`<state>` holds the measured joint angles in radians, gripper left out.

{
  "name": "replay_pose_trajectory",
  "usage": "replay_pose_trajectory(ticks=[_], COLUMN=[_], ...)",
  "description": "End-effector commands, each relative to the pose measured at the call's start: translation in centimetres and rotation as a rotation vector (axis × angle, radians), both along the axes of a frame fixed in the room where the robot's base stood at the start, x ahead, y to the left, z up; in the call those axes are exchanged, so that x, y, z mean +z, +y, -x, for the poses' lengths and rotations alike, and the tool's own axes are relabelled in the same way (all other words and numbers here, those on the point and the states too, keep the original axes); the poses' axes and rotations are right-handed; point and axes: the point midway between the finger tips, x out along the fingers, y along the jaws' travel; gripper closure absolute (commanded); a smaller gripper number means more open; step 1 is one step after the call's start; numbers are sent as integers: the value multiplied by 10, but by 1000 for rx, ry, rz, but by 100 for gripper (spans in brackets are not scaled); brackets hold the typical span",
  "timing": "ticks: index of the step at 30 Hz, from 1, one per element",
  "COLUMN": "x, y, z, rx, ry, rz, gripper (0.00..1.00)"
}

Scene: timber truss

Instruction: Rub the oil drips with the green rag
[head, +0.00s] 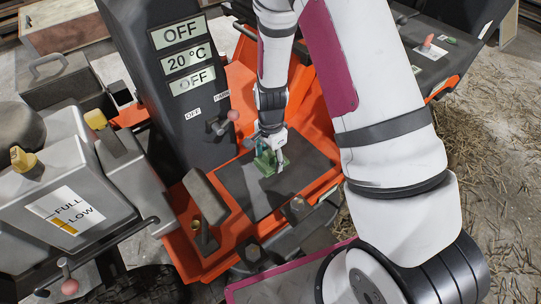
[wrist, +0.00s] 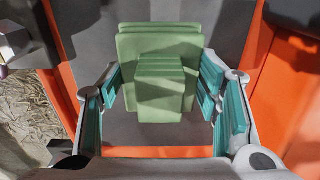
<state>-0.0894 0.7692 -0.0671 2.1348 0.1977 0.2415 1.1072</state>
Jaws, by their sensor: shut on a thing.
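The green rag (head: 268,164) is a folded, blocky green piece over the dark mat (head: 245,190) on the orange floor of the machine. My gripper (head: 272,158) reaches down to it from above. In the wrist view the rag (wrist: 158,48) sits between the teal finger pads of my gripper (wrist: 161,82), which is shut on its raised middle part. I cannot tell whether the rag touches the mat. I cannot make out any oil drips; the rag and gripper hide part of the mat.
A dark console (head: 170,60) with display panels stands left of the mat. A pedal-like lever (head: 206,198) rises at the mat's left side. A grey tank (head: 75,190) marked FULL and LOW is at the left. Straw-strewn ground (head: 490,150) lies to the right.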

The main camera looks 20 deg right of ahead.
Motion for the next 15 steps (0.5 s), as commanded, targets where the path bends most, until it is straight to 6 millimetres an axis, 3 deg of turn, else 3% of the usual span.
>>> replay_pose_trajectory(ticks=[8,15], x=[-28,-25], y=[0,7], z=[0,-19], rx=[1,2], ry=[2,-1], rz=[1,0], gripper=[64,64])
